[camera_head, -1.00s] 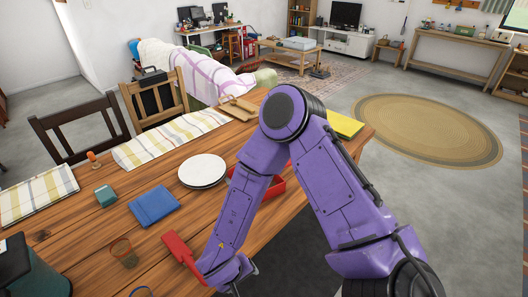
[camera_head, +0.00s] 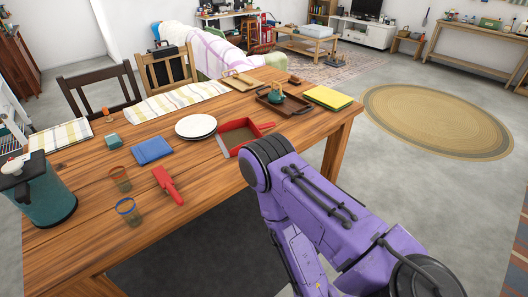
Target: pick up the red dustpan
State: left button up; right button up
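The red dustpan (camera_head: 240,136) lies on the wooden table (camera_head: 130,215) near its front edge, right of the white plates (camera_head: 196,126). It has a red rim and a greyish-brown inside, and nothing covers it. A red brush-like tool (camera_head: 168,186) lies apart from it, to the left and nearer. My purple right arm comes in from the lower right, its elbow just in front of the dustpan. The right gripper is out of view below, and the left arm and gripper are not in view.
Two glasses, one with a blue rim (camera_head: 128,211), and a teal jug (camera_head: 45,192) stand left. A blue cloth (camera_head: 152,150) lies left of the plates. A brown tray (camera_head: 277,104) with a teapot and a yellow book (camera_head: 328,97) lie at the right end.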

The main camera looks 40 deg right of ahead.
aim_at(231, 135)
jog(key=u, duration=0.2)
jog(key=k, duration=0.3)
jog(key=z, duration=1.3)
jog(key=i, duration=1)
jog(key=u, duration=0.15)
